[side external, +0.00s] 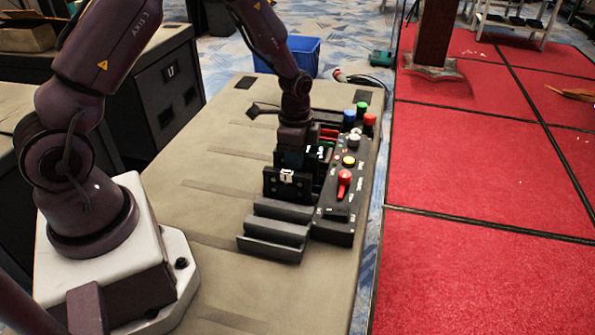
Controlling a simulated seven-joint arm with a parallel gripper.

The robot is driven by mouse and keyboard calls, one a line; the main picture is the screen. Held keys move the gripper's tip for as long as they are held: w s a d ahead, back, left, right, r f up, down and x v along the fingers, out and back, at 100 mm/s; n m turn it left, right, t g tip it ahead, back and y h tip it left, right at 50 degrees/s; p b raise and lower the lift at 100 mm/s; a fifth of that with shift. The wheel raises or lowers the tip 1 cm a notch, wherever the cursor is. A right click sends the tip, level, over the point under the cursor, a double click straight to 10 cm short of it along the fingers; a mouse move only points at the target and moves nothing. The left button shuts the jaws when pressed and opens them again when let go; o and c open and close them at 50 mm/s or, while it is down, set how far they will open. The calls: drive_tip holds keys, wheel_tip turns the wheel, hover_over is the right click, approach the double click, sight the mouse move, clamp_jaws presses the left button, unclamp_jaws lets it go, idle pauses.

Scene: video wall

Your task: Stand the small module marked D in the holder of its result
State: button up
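My gripper (291,158) points down over a cluster of dark parts beside the control panel. Its fingers merge with the dark parts, so I cannot tell whether they are open or shut, or hold anything. A black block (273,188) with a small white patch (288,176) stands just below and in front of it. Small dark pieces with light marks (318,151) stand right of the gripper. No letter D is readable, so I cannot tell which piece is the module marked D. A dark grey stepped holder (273,232) lies nearer the camera, apart from the gripper; its visible troughs look empty.
A black control panel (333,225) with a red lever (344,183) and coloured knobs stands along the right of the cluster. The beige table (215,190) is clear to the left. A blue bin (303,48) is behind the table. Red floor panels (480,270) lie to the right.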

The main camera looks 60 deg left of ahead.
drive_tip(key=shift+r, duration=2.75)
drive_tip(key=shift+r, duration=0.15)
wheel_tip(320, 180, up, 10)
drive_tip(key=w+a, duration=1.3)
wheel_tip(320, 180, down, 11)
drive_tip(key=shift+f, duration=1.95)
idle(0.9)
